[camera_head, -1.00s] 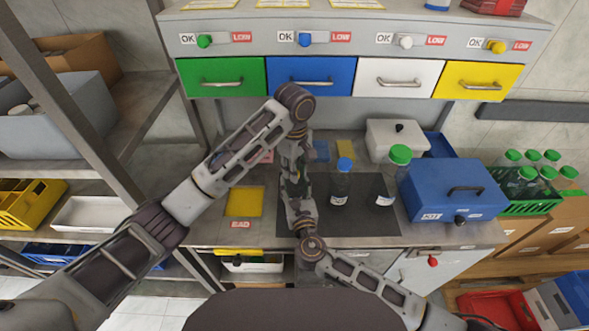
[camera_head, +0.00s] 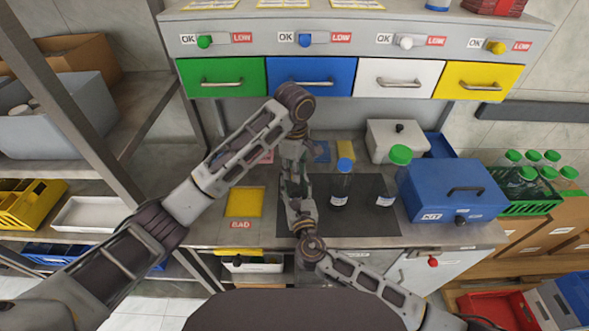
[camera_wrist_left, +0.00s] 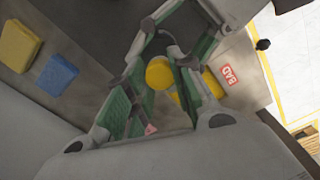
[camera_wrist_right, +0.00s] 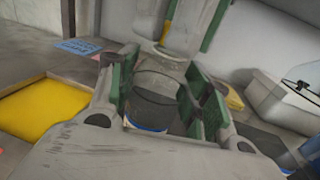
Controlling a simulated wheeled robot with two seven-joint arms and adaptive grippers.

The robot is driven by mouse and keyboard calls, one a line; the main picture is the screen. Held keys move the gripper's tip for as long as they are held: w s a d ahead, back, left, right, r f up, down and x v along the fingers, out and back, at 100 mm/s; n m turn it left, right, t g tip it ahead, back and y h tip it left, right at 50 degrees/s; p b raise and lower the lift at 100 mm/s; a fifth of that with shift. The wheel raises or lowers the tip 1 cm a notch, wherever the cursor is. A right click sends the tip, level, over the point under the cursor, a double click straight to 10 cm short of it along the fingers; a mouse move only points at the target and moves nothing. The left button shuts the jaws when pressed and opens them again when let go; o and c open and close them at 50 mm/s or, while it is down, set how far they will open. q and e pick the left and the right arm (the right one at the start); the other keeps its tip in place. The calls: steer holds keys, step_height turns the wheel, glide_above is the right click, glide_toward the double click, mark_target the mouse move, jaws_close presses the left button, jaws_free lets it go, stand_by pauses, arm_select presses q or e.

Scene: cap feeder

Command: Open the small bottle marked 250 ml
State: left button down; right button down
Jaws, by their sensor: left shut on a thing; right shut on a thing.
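My left gripper (camera_head: 292,174) and my right gripper (camera_head: 302,207) meet over the dark mat (camera_head: 361,222), the left one above. In the left wrist view a round yellow thing, seemingly a cap (camera_wrist_left: 158,72), is between the left gripper's green-padded fingers. In the right wrist view the right gripper's fingers close around a dark, clear body, seemingly a bottle (camera_wrist_right: 151,110). A bit of yellow shows above it between grey finger parts. The held bottle is mostly hidden in the head view, and no 250 ml mark is readable. I cannot tell whether cap and bottle are apart.
A blue box (camera_head: 440,192) is further right, with a green crate (camera_head: 540,206) of bottles beyond. A yellow BAD square (camera_head: 244,202) lies left. Coloured drawers (camera_head: 311,75) hang above.

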arm_select(q)
steer(key=shift+r, duration=1.15)
stand_by(0.5)
steer(key=shift+r, duration=1.95)
arm_select(e)
steer(key=c, duration=0.6)
jaws_free()
steer(key=shift+s, duration=0.15)
steer(key=shift+s+d, duration=0.35)
steer(key=shift+s, duration=1.55)
steer(key=shift+s+d, duration=0.4)
steer(key=shift+s, duration=1.55)
steer(key=shift+s+d, duration=0.35)
steer(key=shift+s, duration=1.55)
